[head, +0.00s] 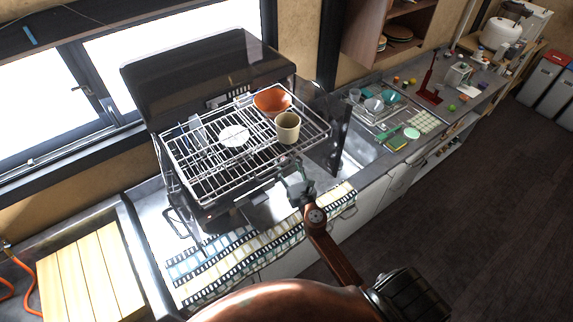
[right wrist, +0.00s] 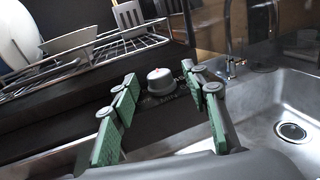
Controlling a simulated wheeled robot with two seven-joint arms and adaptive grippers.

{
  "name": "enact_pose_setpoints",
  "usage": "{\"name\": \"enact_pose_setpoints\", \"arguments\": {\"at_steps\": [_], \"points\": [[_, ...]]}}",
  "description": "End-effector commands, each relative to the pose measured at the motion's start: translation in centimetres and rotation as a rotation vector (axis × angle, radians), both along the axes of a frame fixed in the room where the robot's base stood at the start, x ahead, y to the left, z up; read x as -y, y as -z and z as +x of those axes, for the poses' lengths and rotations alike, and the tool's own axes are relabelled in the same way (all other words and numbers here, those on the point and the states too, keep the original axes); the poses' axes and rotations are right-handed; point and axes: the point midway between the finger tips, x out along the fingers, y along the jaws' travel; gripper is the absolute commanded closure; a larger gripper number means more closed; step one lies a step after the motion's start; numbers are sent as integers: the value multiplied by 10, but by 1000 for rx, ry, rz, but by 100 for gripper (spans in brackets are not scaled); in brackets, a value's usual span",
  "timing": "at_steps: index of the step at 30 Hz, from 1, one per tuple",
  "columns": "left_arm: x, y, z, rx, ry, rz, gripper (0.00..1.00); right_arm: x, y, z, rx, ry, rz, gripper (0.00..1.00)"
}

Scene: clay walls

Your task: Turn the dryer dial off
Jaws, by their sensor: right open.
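The dryer (head: 190,62) is a black dish dryer with its lid raised and a wire rack out in front. Its dial (right wrist: 161,82) is a pale round knob with a small red mark on the dark front panel in the right wrist view. My right gripper (head: 297,190) is in front of the dryer, below the rack's front right corner. In the right wrist view the right gripper (right wrist: 165,100) is open, its green-padded fingers spread, with the dial showing between and beyond the tips. I cannot tell whether they touch it. My left gripper is out of view.
The wire rack (head: 215,170) holds an orange bowl (head: 272,101), a beige cup (head: 287,128) and a white dish (head: 234,135); it overhangs the panel. A metal sink (right wrist: 290,108) lies right. A patterned towel (head: 215,262) lies along the counter's front.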

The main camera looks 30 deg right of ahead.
Motion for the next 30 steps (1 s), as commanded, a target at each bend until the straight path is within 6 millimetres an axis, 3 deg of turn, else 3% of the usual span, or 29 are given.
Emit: {"name": "enact_pose_setpoints", "arguments": {"at_steps": [12,19,25,30], "points": [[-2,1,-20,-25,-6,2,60,-1,0,0,0,-1,0,83],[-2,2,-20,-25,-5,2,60,-1,0,0,1,-1,0,98],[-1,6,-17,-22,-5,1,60,1,1,0,2,-30,-3,99],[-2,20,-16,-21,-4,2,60,4,3,1,4,-140,-9,99]]}}
